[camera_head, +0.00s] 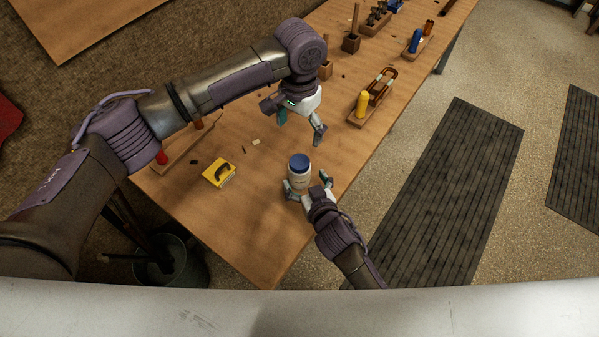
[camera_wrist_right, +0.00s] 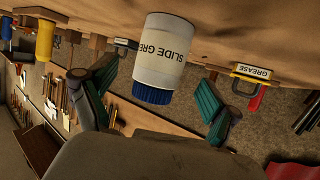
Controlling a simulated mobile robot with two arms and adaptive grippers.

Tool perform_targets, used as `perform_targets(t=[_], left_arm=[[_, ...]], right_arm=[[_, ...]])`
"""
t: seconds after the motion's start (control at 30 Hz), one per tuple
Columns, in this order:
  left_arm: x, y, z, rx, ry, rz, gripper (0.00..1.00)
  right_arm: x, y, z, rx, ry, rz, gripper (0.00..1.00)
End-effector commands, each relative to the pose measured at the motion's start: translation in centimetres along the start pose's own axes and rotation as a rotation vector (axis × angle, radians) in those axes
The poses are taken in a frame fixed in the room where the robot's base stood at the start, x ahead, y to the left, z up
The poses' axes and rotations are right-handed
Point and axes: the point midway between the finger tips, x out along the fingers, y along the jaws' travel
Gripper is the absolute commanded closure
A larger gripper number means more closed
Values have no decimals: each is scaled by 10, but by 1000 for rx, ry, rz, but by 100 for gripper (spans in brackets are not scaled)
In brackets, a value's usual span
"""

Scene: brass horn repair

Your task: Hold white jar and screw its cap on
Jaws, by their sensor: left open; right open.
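The white jar (camera_head: 299,180) stands upright on the wooden bench with the blue cap (camera_head: 299,161) on its top. In the right wrist view the white jar (camera_wrist_right: 163,50) appears upside down, with part of a "SLIDE GRE" label and the ribbed blue cap (camera_wrist_right: 152,94) at its lower end. My right gripper (camera_head: 307,185) is open, its fingers on either side of the jar; its fingertips (camera_wrist_right: 160,95) are apart from the jar in the wrist view. My left gripper (camera_head: 299,127) is open and empty above the bench, behind the jar and higher than the cap.
A yellow box (camera_head: 219,173) with a dark handle lies left of the jar.

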Motion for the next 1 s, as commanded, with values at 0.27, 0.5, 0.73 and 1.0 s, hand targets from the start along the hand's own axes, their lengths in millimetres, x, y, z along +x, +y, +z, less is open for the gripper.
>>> perform_targets(t=[0.27,0.5,0.73,1.0], left_arm=[[0,0,0,0,0,0,11],[0,0,0,0,0,0,11],[0,0,0,0,0,0,11],[0,0,0,0,0,0,11]], right_arm=[[-55,0,1,1,-1,-1,11],[-71,0,0,0,-1,0,11],[-71,0,0,-1,0,0,11],[-71,0,0,0,0,0,11]])
